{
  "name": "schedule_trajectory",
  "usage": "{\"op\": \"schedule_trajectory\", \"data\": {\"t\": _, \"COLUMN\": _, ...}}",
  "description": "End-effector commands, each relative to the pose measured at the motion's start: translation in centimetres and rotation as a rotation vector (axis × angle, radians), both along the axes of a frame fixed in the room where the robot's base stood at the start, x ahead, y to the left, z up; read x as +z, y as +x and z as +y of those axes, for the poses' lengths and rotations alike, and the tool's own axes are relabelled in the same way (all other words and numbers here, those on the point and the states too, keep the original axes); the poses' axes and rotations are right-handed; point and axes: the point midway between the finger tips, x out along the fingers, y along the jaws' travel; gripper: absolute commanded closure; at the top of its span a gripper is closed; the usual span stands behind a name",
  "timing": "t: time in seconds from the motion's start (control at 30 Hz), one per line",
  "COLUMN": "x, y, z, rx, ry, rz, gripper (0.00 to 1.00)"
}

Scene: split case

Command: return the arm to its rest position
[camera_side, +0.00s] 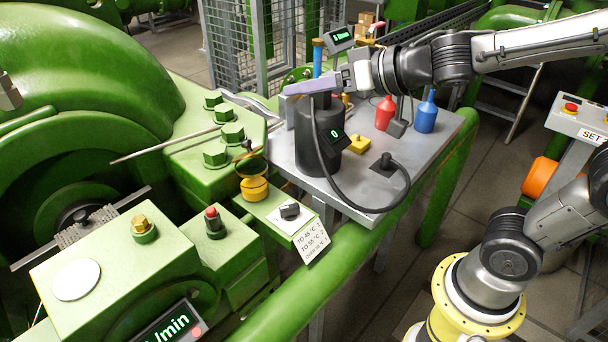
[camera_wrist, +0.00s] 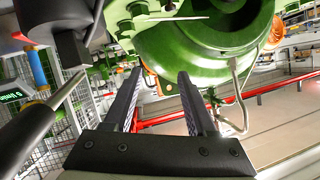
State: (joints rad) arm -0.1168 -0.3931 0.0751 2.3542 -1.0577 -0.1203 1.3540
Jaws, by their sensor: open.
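My gripper (camera_side: 290,90) is at the upper middle of the side view, level and pointing left. It is above the grey bench plate, close to the top of a black cylindrical device (camera_side: 318,150) with a small display reading 0. From this angle I cannot tell how much space separates them. In the wrist view my gripper (camera_wrist: 158,78) has two dark fingers spread apart with nothing between them. Beyond them are green machinery (camera_wrist: 205,45) and red rails (camera_wrist: 245,107).
A blue handle with an orange end (camera_side: 318,60) stands beside my gripper; it is also left in the wrist view (camera_wrist: 37,68). Green bolts (camera_side: 232,133) rise at left.

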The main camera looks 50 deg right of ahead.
Motion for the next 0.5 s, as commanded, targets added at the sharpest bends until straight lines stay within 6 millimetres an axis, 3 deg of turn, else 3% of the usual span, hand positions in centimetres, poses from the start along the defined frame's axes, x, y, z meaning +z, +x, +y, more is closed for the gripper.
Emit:
{"op": "schedule_trajectory", "data": {"t": 0.07, "x": 1.7, "y": -2.2, "z": -0.8, "rx": -0.084, "ry": 0.067, "rz": -0.018, "gripper": 0.43}}
{"op": "schedule_trajectory", "data": {"t": 0.17, "x": 1.8, "y": -5.0, "z": -2.6, "rx": -0.188, "ry": 0.113, "rz": 0.018, "gripper": 0.43}}
{"op": "schedule_trajectory", "data": {"t": 0.33, "x": -1.9, "y": -10.0, "z": -6.3, "rx": -0.277, "ry": -0.024, "rz": 0.205, "gripper": 0.43}}
{"op": "schedule_trajectory", "data": {"t": 0.5, "x": -5.8, "y": -14.8, "z": -7.7, "rx": -0.21, "ry": -0.199, "rz": 0.42, "gripper": 0.43}}
